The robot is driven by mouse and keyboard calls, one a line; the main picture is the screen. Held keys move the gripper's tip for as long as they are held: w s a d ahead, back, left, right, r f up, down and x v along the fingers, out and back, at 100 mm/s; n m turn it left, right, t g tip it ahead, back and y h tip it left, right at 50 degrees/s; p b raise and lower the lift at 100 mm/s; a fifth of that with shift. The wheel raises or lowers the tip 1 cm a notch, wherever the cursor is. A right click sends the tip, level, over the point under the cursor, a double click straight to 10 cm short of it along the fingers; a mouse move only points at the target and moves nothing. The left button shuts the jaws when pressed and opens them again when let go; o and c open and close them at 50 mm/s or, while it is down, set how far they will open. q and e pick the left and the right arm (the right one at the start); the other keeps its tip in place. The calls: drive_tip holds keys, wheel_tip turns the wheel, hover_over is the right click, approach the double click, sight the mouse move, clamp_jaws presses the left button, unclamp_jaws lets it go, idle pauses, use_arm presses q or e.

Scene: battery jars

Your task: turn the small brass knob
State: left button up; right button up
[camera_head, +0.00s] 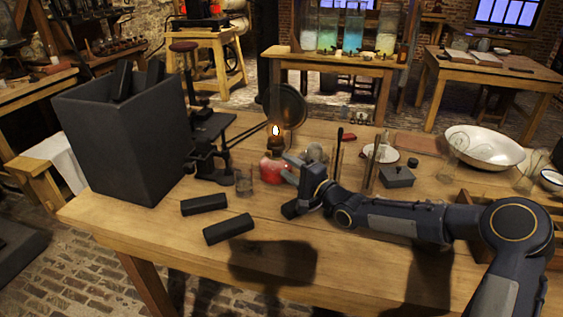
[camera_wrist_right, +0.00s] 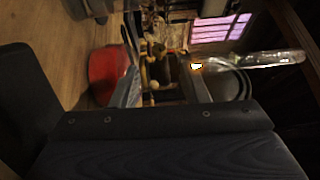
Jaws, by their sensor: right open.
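An oil lamp with a red font (camera_head: 272,170), a brass burner and a lit flame (camera_head: 276,131) stands on the wooden table. In the right wrist view the red font (camera_wrist_right: 108,72) is at left and the flame (camera_wrist_right: 196,66) at right. A small brass knob (camera_wrist_right: 150,102) appears to show between the fingers, below the burner; it is dim there and too small to make out in the head view. My right gripper (camera_head: 289,169) is open, its fingers just right of the lamp. Contact with the knob cannot be told. My left gripper is not in view.
A tall dark box (camera_head: 125,135) stands at the table's left, with two black blocks (camera_head: 228,229) in front. A small glass (camera_head: 244,183) stands left of the lamp. A round dark disc (camera_head: 290,105) is behind it. A white basin (camera_head: 485,145) is at right.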

sight(271, 155)
drive_tip(key=x, duration=0.6)
drive_tip(key=shift+w+a, duration=0.15)
drive_tip(key=shift+w, duration=0.05)
clamp_jaws()
